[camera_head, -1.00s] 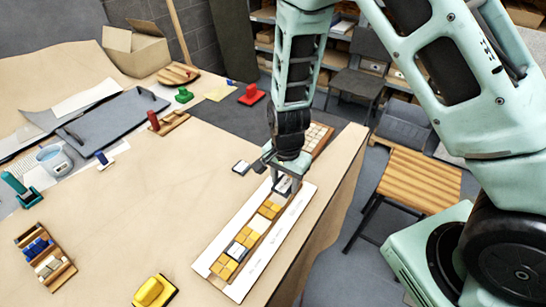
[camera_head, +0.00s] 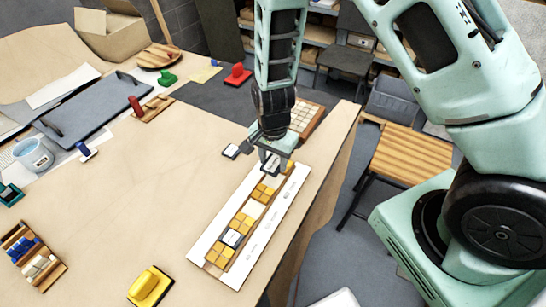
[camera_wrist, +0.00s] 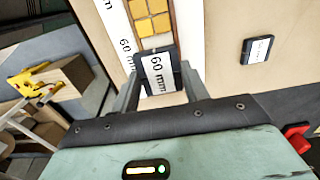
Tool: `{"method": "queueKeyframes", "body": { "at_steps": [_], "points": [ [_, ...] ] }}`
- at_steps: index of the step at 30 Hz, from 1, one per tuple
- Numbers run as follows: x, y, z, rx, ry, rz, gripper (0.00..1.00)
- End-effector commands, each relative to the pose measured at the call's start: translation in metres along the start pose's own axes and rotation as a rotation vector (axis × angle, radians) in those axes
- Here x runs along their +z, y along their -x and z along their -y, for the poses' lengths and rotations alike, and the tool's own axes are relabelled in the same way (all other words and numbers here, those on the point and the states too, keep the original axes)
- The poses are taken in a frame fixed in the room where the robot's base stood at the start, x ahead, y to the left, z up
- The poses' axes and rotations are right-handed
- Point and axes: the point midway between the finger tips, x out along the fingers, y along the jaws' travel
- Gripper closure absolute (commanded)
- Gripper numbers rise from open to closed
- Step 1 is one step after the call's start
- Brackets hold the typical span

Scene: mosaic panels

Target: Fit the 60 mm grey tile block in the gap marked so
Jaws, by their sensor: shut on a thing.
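My gripper (camera_head: 272,165) is over the far part of the white-edged mosaic panel (camera_head: 207,246). It is shut on the grey tile block (camera_wrist: 158,72), which has dark sides and a pale top marked "60 mm". In the wrist view the block sits between both fingers (camera_wrist: 162,88), in line with the panel's tile channel and close to the yellow tiles (camera_wrist: 150,18). The panel's white margin (camera_wrist: 115,25) also carries "60 mm" print. The block's underside is hidden, so I cannot tell whether it is in the gap or just above it.
Another dark-edged labelled block (camera_head: 231,151) lies on the table beside the panel; it also shows in the wrist view (camera_wrist: 257,49). A framed tile tray (camera_head: 318,118) stands behind my gripper. A yellow stamp-like object (camera_head: 150,287) is at the front. The table's right edge is close.

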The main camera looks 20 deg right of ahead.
Motion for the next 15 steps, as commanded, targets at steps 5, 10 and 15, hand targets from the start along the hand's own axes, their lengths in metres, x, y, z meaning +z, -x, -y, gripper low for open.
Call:
{"method": "queueKeyframes", "body": {
  "at_steps": [5, 10, 15],
  "points": [
    [0.0, -0.021, 0.0, 0.0, 0.0, 0.001, 0.8],
    [0.0, -0.035, 0.0, 0.0, -0.001, 0.001, 0.8],
    [0.0, -0.04, 0.0, 0.0, -0.001, 0.0, 0.8]
  ]
}}
